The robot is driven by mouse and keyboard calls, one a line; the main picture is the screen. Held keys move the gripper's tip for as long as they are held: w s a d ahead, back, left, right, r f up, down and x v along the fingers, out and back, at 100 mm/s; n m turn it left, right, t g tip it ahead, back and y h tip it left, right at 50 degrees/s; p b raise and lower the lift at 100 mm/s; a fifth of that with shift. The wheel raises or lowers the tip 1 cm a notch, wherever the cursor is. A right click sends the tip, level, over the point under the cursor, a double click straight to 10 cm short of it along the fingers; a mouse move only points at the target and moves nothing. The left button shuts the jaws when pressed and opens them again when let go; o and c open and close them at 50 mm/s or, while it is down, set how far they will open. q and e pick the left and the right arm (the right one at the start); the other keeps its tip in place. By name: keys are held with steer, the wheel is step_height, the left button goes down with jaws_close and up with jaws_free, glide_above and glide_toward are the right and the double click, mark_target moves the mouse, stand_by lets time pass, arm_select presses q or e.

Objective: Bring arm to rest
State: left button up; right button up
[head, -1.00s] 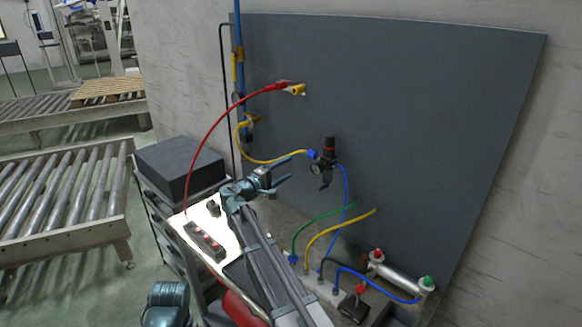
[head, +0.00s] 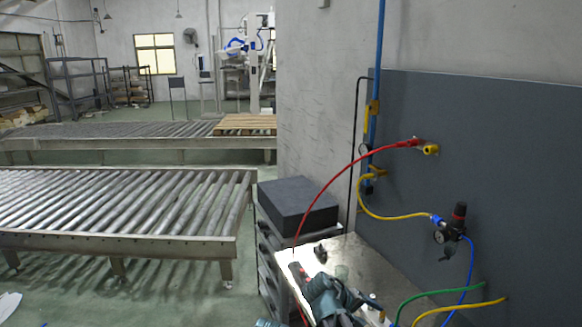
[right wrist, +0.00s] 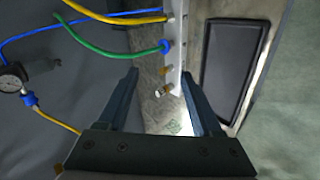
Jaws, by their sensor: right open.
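My right gripper (head: 352,296) is at the lower middle of the head view, over the lit workbench (head: 345,258). In the right wrist view its two dark fingers (right wrist: 160,95) stand apart with nothing held between them. Beyond the fingers are a pale manifold strip (right wrist: 175,60) with brass fittings, a green hose (right wrist: 105,50) and a yellow hose (right wrist: 115,18). My left gripper cannot be made out in either view.
A dark grey panel (head: 480,130) stands at the right with a red hose (head: 345,175), a yellow hose (head: 385,213) and a regulator (head: 452,228). A black block (head: 298,205) sits behind the bench. A roller conveyor (head: 115,205) is at the left, with open floor before it.

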steer(key=s+a+f+g+y, duration=0.1)
steer(key=s+a+f+y, duration=0.2)
steer(key=s+a, duration=0.5)
steer(key=s+a+f+n+g+y, duration=0.1)
steer(key=s+a+f+g+y, duration=0.1)
steer(key=s+a+f+y, duration=0.2)
steer(key=s+a, duration=0.3)
steer(key=s, duration=0.4)
steer(key=shift+s+a+f+g+b, duration=0.15)
steer(key=shift+a+f+g+b, duration=0.15)
steer(key=shift+a+b, duration=0.1)
